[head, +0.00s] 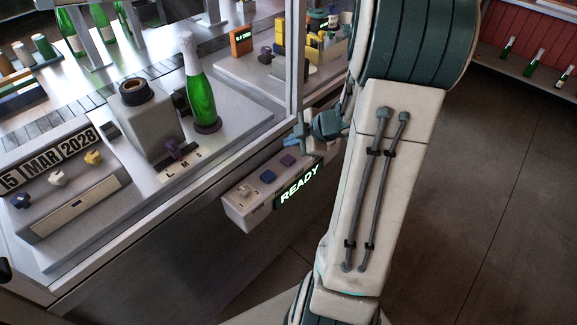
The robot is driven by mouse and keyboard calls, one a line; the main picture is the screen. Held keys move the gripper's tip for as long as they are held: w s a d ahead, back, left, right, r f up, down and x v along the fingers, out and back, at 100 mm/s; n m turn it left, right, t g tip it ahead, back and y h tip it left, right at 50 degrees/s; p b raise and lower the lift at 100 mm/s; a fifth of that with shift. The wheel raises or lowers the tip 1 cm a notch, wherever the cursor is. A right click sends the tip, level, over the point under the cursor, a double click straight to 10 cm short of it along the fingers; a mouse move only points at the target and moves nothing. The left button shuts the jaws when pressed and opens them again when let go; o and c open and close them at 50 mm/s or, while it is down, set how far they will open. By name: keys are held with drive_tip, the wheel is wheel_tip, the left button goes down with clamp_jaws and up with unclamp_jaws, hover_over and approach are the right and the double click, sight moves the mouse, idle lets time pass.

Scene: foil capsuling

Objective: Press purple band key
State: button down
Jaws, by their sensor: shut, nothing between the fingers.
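The purple band key (288,160) is a small raised square on top of the pale control box (238,205), right of a blue key (268,176). The box front carries a lit READY sign (299,184). My gripper (291,143) is shut and empty, a little behind and above the purple key in the picture. I cannot tell the exact height of the fingertips over the box. My arm hides the right end of the box and whatever keys lie there.
A green bottle (201,97) with a white top stands on the bench behind the box. A metal post (294,60) rises close behind my gripper.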

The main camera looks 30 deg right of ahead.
sight(292, 160)
drive_tip(key=shift+f+b, duration=0.85)
drive_tip(key=shift+f, duration=0.85)
drive_tip(key=shift+f, duration=0.1)
idle(0.6)
drive_tip(key=shift+f, duration=0.3)
drive_tip(key=shift+f+b, duration=0.3)
drive_tip(key=shift+f, duration=0.25)
idle(0.6)
drive_tip(key=shift+r, duration=0.1)
drive_tip(key=shift+r+p, duration=0.9)
drive_tip(key=shift+p, duration=0.3)
wheel_tip(292, 160, up, 5)
drive_tip(key=p, duration=0.5)
drive_tip(key=shift+p, duration=0.35)
